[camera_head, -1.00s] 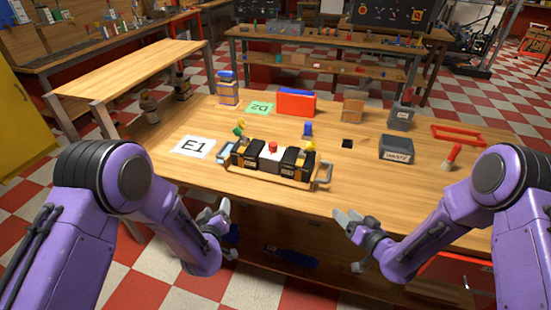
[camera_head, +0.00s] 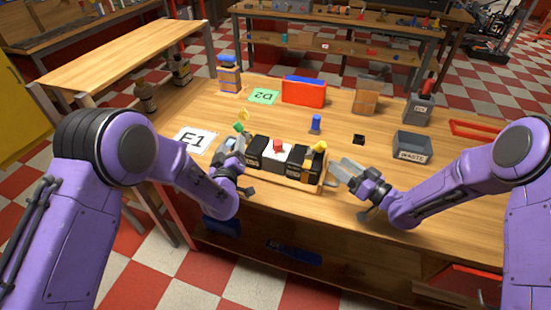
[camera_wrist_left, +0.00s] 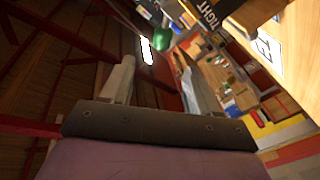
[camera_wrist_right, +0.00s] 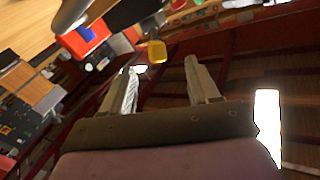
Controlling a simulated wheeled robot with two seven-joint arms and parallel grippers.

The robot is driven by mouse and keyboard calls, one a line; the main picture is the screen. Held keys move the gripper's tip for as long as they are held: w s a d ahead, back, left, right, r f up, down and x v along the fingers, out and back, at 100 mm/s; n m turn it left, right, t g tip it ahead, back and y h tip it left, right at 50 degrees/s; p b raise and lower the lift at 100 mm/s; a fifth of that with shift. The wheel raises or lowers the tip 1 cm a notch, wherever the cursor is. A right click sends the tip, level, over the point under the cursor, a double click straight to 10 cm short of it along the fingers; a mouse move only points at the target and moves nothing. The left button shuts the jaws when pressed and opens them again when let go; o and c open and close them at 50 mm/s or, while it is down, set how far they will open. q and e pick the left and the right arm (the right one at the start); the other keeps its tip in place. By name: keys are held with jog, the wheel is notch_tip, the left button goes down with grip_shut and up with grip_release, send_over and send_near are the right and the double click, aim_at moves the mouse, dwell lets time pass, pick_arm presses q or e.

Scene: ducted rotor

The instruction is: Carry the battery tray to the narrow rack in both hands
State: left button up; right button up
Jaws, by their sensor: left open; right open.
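The battery tray (camera_head: 262,176) is a wooden tray with black batteries, a white middle block and a red knob, near the table's front edge. It has a metal handle at each end; the right handle (camera_head: 330,184) shows, and the left one is largely hidden by my left gripper. My left gripper (camera_head: 232,150) is open at the tray's left end. My right gripper (camera_head: 345,170) is open just right of the right handle. Neither visibly holds anything. In the right wrist view, the open fingers (camera_wrist_right: 160,78) have nothing between them. I cannot identify the narrow rack.
The white E1 card (camera_head: 190,141) lies left of the tray. A grey WASTE bin (camera_head: 412,147) stands to the right.

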aim_at(237, 129)
pick_arm(q)
jog(key=w, duration=1)
jog(key=shift+d+f, duration=0.15)
jog(key=shift+f, duration=0.05)
pick_arm(e)
jog(key=x, duration=0.9)
jog(key=shift+w+f, duration=0.25)
jog(key=shift+w, duration=0.15)
pick_arm(q)
jog(key=shift+w+f, duration=0.1)
jog(key=shift+w, duration=0.5)
pick_arm(e)
jog(key=shift+w+a+f, duration=0.1)
jog(key=shift+w+a, duration=0.2)
jog(key=shift+w, duration=0.25)
jog(key=shift+s+a, duration=0.1)
pick_arm(q)
jog(key=shift+s, duration=0.1)
grip_shut()
pick_arm(e)
grip_shut()
